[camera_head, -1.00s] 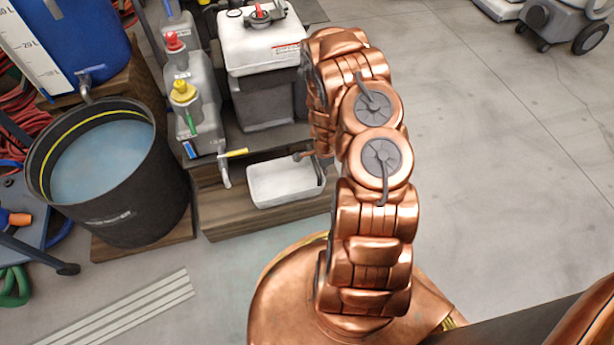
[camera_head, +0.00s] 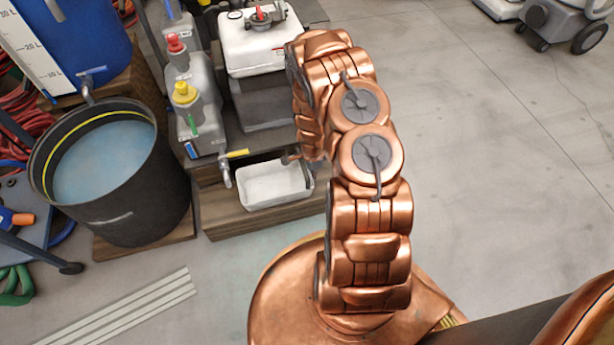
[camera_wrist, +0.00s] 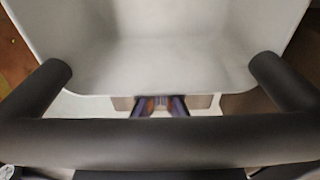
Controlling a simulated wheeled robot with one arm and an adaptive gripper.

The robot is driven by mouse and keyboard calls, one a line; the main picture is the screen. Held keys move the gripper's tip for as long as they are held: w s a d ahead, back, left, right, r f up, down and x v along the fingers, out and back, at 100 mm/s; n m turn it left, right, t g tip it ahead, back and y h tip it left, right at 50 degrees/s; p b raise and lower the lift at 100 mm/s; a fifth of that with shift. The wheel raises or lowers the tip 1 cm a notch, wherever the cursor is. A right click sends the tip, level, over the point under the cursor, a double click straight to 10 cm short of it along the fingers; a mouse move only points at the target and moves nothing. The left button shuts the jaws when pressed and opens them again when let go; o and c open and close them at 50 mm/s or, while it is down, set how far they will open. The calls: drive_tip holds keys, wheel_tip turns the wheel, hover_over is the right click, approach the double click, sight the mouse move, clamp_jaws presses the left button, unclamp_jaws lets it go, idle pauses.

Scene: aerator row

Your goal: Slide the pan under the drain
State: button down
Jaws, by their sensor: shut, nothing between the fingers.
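The white pan (camera_head: 274,187) lies on the low wooden step below the grey bench, and its wall and floor fill the upper part of the wrist view (camera_wrist: 180,45). The drain valve (camera_head: 227,172) with a yellow lever sticks out just left of the pan; its spout appears beside the pan's left edge in the head view. My gripper is at the pan's right end, mostly hidden by my arm in the head view. Its fingertips (camera_wrist: 160,104) show close together, shut and empty, at the pan's edge. I cannot tell whether they touch it.
A black bucket (camera_head: 118,215) of bluish water stands left of the step. Grey bottles (camera_head: 198,115) and a white-topped tank (camera_head: 262,45) stand on the bench above. A dark bar crosses the wrist view.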

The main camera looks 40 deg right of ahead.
sight(288, 186)
drive_tip(key=shift+w+a+p, duration=0.3)
drive_tip(key=shift+w+a, duration=0.2)
drive_tip(key=shift+a, duration=0.95)
drive_tip(key=shift+w+a+p, duration=0.25)
drive_tip(key=shift+w+a, duration=0.25)
drive_tip(key=shift+a, duration=0.95)
drive_tip(key=shift+w+a+p, duration=0.3)
drive_tip(key=shift+w+a, duration=0.2)
drive_tip(key=shift+a, duration=0.95)
wheel_tip(288, 186, up, 9)
drive_tip(key=s+d+p, duration=0.1)
drive_tip(key=d+p, duration=0.2)
drive_tip(key=shift+p, duration=0.35)
